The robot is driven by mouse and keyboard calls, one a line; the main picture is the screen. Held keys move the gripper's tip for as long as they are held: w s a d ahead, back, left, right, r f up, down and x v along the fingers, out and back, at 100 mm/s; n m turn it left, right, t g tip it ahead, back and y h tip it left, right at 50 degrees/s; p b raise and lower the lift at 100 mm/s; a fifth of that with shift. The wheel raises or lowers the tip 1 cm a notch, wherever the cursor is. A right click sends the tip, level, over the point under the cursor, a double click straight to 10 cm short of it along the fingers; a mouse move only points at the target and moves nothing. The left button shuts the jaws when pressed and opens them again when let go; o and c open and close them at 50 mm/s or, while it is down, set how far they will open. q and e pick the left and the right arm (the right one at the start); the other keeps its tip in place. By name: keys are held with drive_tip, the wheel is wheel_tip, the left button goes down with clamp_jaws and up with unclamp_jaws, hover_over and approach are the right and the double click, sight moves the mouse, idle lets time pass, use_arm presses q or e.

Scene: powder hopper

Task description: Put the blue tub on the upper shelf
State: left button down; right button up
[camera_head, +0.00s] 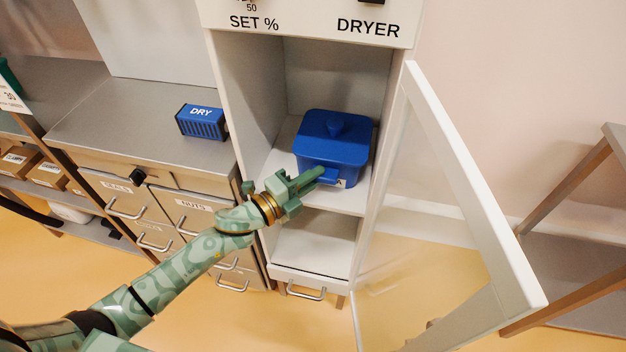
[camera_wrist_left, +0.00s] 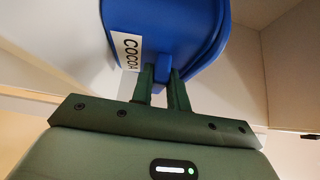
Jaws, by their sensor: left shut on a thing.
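The blue tub (camera_head: 334,142) has a lid with a knob and sits on or just above the upper shelf (camera_head: 281,163) of the open dryer cabinet; I cannot tell whether it touches the shelf. In the left wrist view the tub (camera_wrist_left: 185,25) shows from close by, with a white COCOA label (camera_wrist_left: 127,50). My left gripper (camera_head: 325,176) reaches in from the front and is shut on the tub's small front tab. The two fingers (camera_wrist_left: 164,80) close around that tab in the wrist view. My right gripper is not in view.
The dryer's clear door (camera_head: 470,185) with a white frame stands open at the right. A lower shelf (camera_head: 315,243) below is empty. A blue DRY box (camera_head: 202,122) sits on the grey counter (camera_head: 120,110) at the left. A wooden-legged table (camera_head: 570,180) stands at far right.

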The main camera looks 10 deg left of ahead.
use_arm(q)
drive_tip(key=shift+s, duration=0.1)
drive_tip(key=c, duration=1.4)
unclamp_jaws()
drive_tip(key=shift+o, duration=0.2)
drive_tip(key=shift+r, duration=0.2)
drive_tip(key=v, duration=1.2)
drive_tip(key=shift+p, duration=0.45)
drive_tip(key=shift+f, duration=0.1)
